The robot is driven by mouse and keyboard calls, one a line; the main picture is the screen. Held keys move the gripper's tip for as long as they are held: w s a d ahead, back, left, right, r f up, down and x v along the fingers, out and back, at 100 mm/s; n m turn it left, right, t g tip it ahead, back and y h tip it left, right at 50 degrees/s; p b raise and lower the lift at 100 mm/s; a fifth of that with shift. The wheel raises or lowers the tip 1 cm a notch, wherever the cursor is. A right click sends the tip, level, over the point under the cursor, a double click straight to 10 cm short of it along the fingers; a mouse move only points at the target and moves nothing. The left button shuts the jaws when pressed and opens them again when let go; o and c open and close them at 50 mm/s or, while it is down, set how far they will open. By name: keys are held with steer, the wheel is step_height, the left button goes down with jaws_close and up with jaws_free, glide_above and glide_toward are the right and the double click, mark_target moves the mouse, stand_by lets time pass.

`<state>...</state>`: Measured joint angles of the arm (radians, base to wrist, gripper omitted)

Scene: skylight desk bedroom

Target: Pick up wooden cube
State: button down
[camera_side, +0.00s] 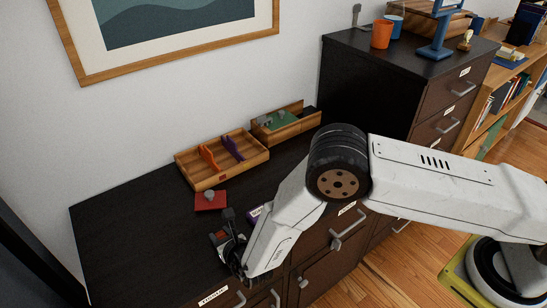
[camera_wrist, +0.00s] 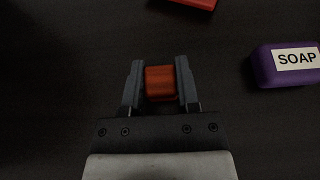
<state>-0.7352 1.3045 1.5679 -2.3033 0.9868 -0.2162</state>
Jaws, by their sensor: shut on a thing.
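The wooden cube (camera_wrist: 160,83) is a small reddish-orange block between the two grey fingers of my gripper (camera_wrist: 160,84) in the wrist view. My gripper is shut on it, with a finger against each side. In the side view my gripper (camera_side: 222,240) is low over the front part of the dark cabinet top, and the cube is a small reddish patch there, mostly hidden by the fingers. I cannot tell whether the cube touches the top or is just above it.
A purple soap block (camera_wrist: 287,64) lies to the right of my gripper. A red block with a grey knob (camera_side: 210,200) lies behind it. The left of the dark top (camera_side: 130,220) is clear.

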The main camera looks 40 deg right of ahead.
steer(key=shift+r, duration=1.05)
steer(key=s+d+r, duration=0.6)
steer(key=s+r, duration=0.5)
steer(key=s, duration=0.1)
steer(key=shift+s, duration=0.3)
steer(key=shift+d, duration=0.1)
